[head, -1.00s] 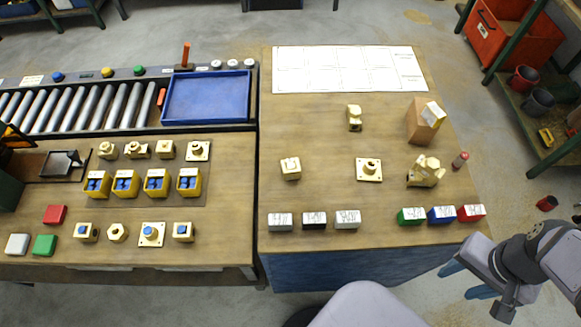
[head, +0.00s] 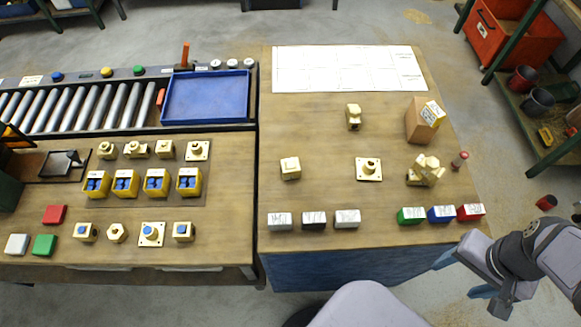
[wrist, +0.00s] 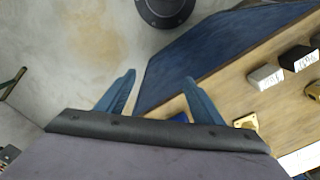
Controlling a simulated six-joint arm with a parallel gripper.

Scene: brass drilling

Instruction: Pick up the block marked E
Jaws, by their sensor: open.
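Several small labelled blocks stand along the front edge of the right table. On the left of this row are a grey-white block (head: 279,221), a black-sided block (head: 314,220) and a whitish block (head: 347,218). On the right are a green block (head: 410,215), a blue block (head: 441,214) and a red block (head: 470,212). The marks on their tops are too small to read, so I cannot tell which is E. My gripper (head: 464,275) is open and empty, off the table's front right corner. Its two blue fingers stand apart in the wrist view (wrist: 159,80).
Brass parts stand behind the blocks, including a flanged piece (head: 369,169) and a cluster (head: 426,171). A cardboard-coloured box (head: 421,122) stands at back right. A white sheet (head: 348,69) covers the rear. Bare tabletop lies between the two block groups.

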